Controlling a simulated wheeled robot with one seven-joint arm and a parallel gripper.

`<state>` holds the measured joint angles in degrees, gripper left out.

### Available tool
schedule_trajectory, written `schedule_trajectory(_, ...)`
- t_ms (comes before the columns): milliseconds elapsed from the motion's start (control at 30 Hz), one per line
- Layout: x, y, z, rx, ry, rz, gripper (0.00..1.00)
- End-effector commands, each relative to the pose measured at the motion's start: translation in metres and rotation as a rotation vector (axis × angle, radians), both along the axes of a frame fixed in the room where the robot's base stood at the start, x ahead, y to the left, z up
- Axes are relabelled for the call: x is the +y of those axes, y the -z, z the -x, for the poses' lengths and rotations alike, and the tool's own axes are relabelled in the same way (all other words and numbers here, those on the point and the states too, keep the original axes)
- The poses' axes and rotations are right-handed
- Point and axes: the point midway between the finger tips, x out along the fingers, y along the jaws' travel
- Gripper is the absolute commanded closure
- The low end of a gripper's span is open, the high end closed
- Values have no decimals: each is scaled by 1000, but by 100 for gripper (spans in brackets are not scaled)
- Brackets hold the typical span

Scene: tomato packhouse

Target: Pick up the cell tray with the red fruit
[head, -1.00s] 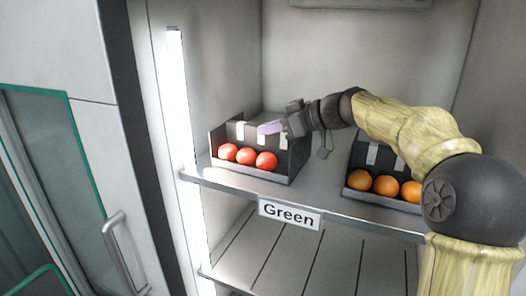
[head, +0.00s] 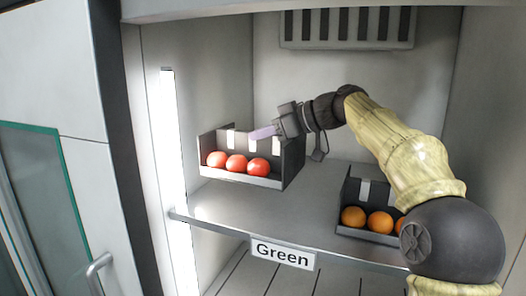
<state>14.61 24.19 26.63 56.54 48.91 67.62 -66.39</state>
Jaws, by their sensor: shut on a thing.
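The cell tray with the red fruit (head: 278,182) is a dark box with a low front and three red tomatoes (head: 237,164) in a row along it. It hangs in the air above the left part of the shelf, roughly level. My gripper (head: 264,132) is shut on the tray and reaches in from the right at its upper side. The exact grip on the tray wall is partly hidden by the gripper body.
A second dark tray with orange fruit (head: 354,236) stands on the shelf (head: 262,215) at the right, under my arm. A "Green" label (head: 283,254) is on the shelf's front edge. A bright light strip (head: 174,160) and the cabinet wall are close on the left. A vent (head: 347,28) is at the back.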

Motion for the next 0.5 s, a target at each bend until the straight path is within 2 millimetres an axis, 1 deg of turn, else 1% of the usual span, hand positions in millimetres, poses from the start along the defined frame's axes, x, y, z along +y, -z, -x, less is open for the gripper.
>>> schedule_trajectory(33, 1, -8, 0, -5, -1, -1, 100)
schedule_trajectory(167, 1, -17, 0, -3, -1, -2, 100)
schedule_trajectory(300, 0, -21, 0, -1, 1, -2, 100)
schedule_trajectory(500, 0, -21, 0, -1, 1, -1, 100)
